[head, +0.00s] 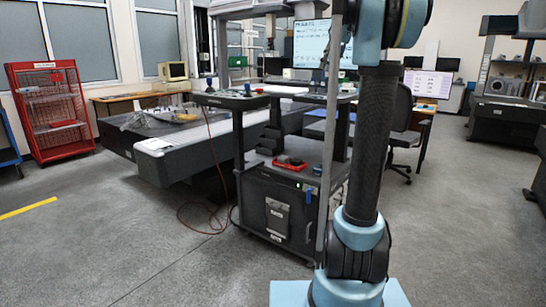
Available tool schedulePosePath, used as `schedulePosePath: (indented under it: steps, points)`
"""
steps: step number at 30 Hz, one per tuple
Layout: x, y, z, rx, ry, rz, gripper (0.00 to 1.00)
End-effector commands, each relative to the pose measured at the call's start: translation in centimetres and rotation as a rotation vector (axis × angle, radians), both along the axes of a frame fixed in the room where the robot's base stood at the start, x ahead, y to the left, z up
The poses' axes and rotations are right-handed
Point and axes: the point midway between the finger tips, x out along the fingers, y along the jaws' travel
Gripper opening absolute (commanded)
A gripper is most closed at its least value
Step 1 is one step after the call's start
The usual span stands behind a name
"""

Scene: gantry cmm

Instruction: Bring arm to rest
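My arm (372,145) rises from its light-blue base at the bottom right of centre in the head view. Its dark lower link stands nearly upright, and a light-blue joint is cut off by the top edge. Another light-blue part of my arm shows at the top right corner. My gripper is out of view, so I cannot see whether it holds anything.
A dark cabinet (280,208) with small trays on top stands just behind my arm. A large measuring table (150,165) is to its left, with a red hose on the floor. A red wire rack (50,110) stands far left. The left foreground floor is clear.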

Motion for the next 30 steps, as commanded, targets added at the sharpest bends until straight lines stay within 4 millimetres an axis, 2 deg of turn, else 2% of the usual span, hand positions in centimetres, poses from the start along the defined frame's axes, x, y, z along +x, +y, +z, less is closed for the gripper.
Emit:
schedulePosePath:
  steps: [5,11,20,30]
  points:
    - [-2.7,0.8,-2.3,-0.008,0.022,-0.054,0.32]
    - [-7.6,1.9,-6.8,-0.022,0.056,-0.157,0.32]
    - [-15.8,3.2,-15.6,-0.048,0.1,-0.331,0.32]
    - [-25.2,3.6,-27.4,-0.073,0.131,-0.532,0.32]
